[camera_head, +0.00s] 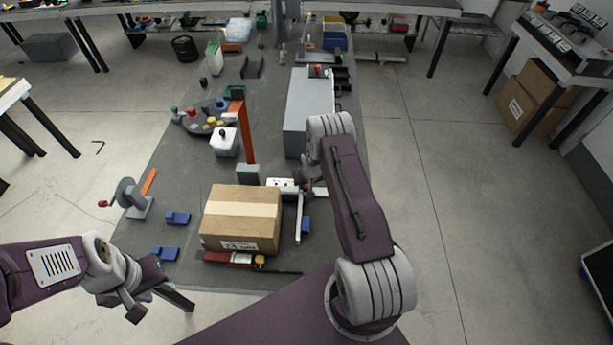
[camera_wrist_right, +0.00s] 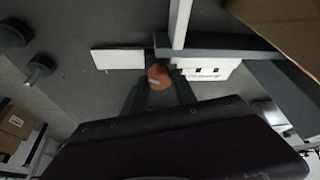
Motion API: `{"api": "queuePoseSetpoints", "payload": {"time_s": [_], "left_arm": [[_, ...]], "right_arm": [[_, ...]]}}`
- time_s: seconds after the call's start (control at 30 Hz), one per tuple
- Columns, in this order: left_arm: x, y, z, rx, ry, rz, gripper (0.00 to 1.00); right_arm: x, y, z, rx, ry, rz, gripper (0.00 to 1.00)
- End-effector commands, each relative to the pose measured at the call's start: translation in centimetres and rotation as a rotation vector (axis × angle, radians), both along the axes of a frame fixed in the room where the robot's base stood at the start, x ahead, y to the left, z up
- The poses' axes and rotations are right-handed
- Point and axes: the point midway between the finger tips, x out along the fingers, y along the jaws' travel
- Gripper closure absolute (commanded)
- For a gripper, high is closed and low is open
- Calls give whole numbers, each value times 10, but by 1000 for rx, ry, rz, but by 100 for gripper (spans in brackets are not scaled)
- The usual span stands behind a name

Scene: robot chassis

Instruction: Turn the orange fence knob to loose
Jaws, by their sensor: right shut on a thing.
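The knob sits by the dark bar (camera_wrist_right: 225,44) and pale upright strip (camera_wrist_right: 180,20) of the fence. In the head view the fence (camera_head: 299,216) stands right of a cardboard box, and my right arm hides the knob. My left gripper (camera_head: 155,292) is at the lower left, away from the fence; its finger gap is unclear.
The cardboard box (camera_head: 241,218) stands close to the left of the fence. A white block with dark holes (camera_head: 283,184) lies behind it. An orange post (camera_head: 245,133) and a grey cabinet (camera_head: 308,105) stand further back.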

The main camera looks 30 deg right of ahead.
Motion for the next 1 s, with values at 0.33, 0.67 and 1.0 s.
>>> {"api": "queuePoseSetpoints", "payload": {"time_s": [0.33, 0.67, 1.0], "left_arm": [[0, 0, 4, 0, 0, 0, 64], [0, 0, 4, 0, 0, 0, 64], [0, 0, -1, 0, 0, 0, 64]], "right_arm": [[2, -1, 2, -3, -11, 3, 100], [1, -1, 1, -2, -6, 3, 47], [-3, 1, 11, -1, -5, 1, 47]]}}
